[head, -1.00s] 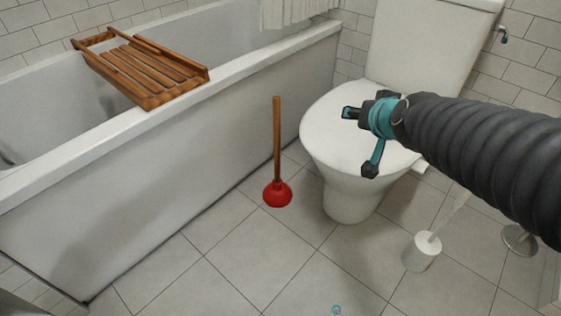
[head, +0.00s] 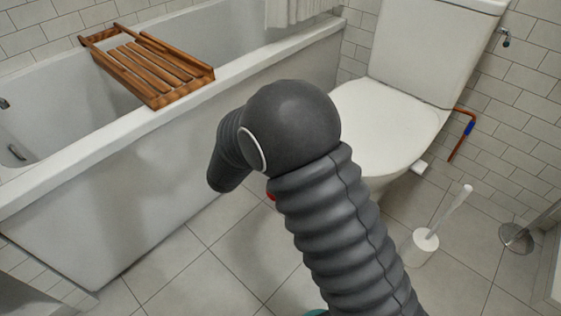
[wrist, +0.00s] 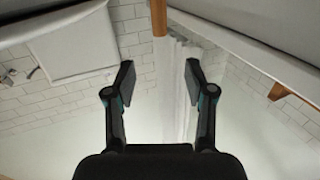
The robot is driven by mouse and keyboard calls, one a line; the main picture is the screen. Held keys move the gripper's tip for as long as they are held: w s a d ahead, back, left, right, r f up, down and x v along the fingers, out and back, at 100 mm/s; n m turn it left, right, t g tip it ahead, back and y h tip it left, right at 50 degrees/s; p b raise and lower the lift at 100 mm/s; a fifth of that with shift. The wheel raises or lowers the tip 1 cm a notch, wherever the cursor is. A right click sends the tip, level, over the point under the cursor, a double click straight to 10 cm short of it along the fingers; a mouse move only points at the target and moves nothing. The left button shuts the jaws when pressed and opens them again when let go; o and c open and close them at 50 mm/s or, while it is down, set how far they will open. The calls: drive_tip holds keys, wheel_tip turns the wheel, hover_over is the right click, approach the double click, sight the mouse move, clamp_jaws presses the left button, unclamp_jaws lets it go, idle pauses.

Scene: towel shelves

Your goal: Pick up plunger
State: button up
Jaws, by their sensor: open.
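The plunger is mostly hidden behind my arm in the head view; only a sliver of its red cup (head: 271,197) shows on the floor between bathtub and toilet. In the wrist view a wooden stick, which looks like the plunger's handle (wrist: 159,18), comes down from the top edge. It is roughly in line with the gap between my fingers. My gripper (wrist: 159,80) is open, with nothing between its fingertips. The stick's visible end lies above the fingertips in the picture; its distance in depth is hard to tell. My gripper is hidden in the head view.
The bathtub (head: 130,210) runs along the left, with a slatted wooden rack (head: 160,72) across it. The toilet (head: 385,125) stands behind my arm on the right. A white brush holder (head: 421,248) stands on the floor to the right.

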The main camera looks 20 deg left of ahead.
drive_tip(key=w+f, duration=0.1)
drive_tip(key=w, duration=1.2)
drive_tip(key=shift+d+h, duration=0.3)
clamp_jaws()
